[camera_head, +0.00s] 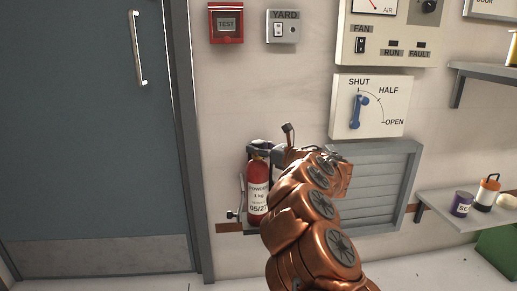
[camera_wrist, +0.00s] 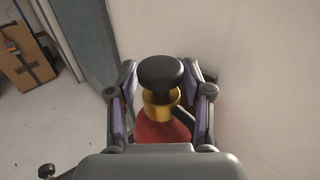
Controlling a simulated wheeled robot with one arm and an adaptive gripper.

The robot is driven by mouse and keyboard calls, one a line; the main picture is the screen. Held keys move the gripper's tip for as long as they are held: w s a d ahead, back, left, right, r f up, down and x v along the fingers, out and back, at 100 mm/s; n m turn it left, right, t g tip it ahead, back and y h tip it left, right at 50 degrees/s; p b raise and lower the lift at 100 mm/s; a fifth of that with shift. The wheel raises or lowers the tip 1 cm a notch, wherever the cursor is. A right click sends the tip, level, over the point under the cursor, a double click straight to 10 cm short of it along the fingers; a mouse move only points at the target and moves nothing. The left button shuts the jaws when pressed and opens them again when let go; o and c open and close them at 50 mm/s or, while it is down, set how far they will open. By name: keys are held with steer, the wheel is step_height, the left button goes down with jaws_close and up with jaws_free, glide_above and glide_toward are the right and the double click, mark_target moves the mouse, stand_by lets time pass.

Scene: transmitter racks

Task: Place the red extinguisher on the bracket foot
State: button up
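The red extinguisher (camera_head: 258,188) is upright against the wall, with a white label and black top. Its base appears to meet the grey bracket foot (camera_head: 248,229) low on the wall; whether it rests fully there I cannot tell. In the wrist view the extinguisher's black cap, gold collar (camera_wrist: 160,108) and red shoulder lie between the two fingers of my gripper (camera_wrist: 162,100). The fingers are apart, with a visible gap on each side of the collar. In the head view my gripper (camera_head: 276,153) is beside the extinguisher's top, partly hidden by my arm.
A grey louvred vent (camera_head: 378,185) is right of the extinguisher. A shelf (camera_head: 470,215) at right holds a purple can (camera_head: 462,204) and an orange-topped container (camera_head: 488,190). A blue-grey door (camera_head: 90,120) is left. A cardboard box (camera_wrist: 25,65) stands on the floor.

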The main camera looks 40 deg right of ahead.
steer(key=shift+o, duration=0.8)
steer(key=shift+r, duration=0.15)
steer(key=s+d+p, duration=0.1)
steer(key=s+p, duration=0.2)
steer(key=s, duration=0.9)
steer(key=shift+d, duration=0.35)
